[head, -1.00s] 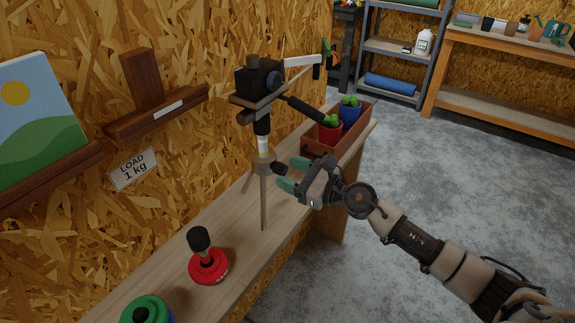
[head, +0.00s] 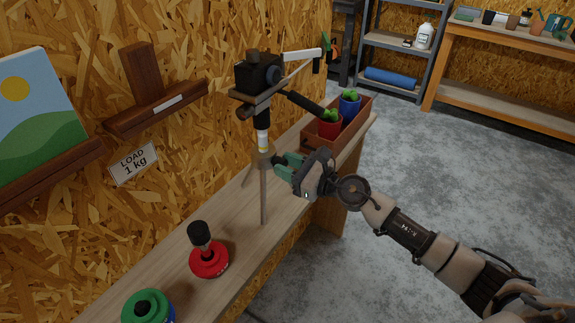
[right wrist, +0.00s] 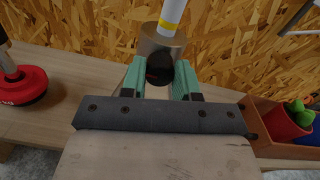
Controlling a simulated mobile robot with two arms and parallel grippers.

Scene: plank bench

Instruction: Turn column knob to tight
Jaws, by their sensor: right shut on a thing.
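The column knob (right wrist: 159,69) is a dark round knob on the collar (right wrist: 160,42) of a small tripod. The tripod (head: 263,195) stands on the plank bench (head: 228,228) with a black camera (head: 258,75) on top. My right gripper (head: 280,160) reaches the collar from the right, its green fingers shut on the knob. In the right wrist view, the green fingertips (right wrist: 160,74) sit on either side of the knob. The gripper hides the knob in the head view. Any tight marking is too small to tell. My left gripper is not in view.
A red-based object (head: 209,260) and a green-topped one (head: 148,307) stand nearer on the bench. A wooden planter box (head: 320,146) with red and blue pots is behind the tripod. A dark handle (head: 305,104) juts right from the camera head, above my gripper.

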